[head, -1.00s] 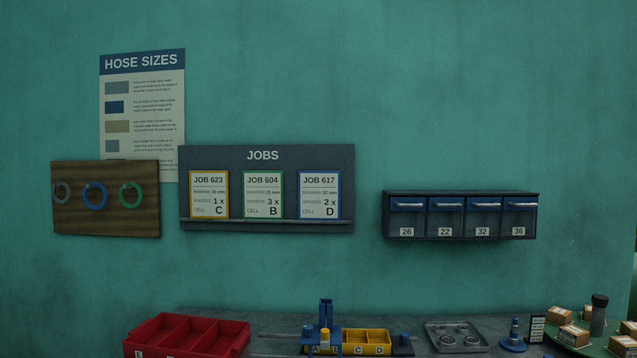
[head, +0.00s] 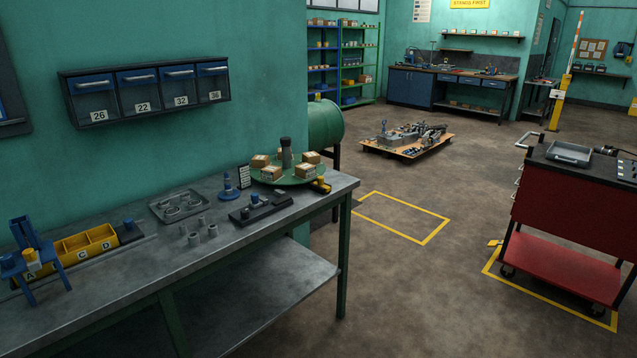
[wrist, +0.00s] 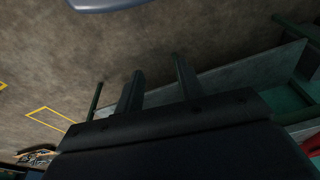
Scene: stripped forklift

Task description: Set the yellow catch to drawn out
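Two small yellow parts on the workbench could be the yellow catch, and I cannot tell which from here. One is a yellow block (head: 321,186) at the front right rim of the round green tray (head: 290,178). The other is a yellow knob (head: 31,257) on the blue stand (head: 25,240) at the left. Both are too small to tell how they are set. My gripper (wrist: 158,66) shows only in the wrist view. Its two fingers are apart with nothing between them, above the floor, and neither yellow part is in that view.
The workbench (head: 205,262) also bears a yellow bin row (head: 84,243), a grey tray (head: 179,205) and several cylinders. Numbered drawers (head: 146,91) hang above. A red cart (head: 572,212) stands right. The floor between has open room around a yellow marked square (head: 403,218).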

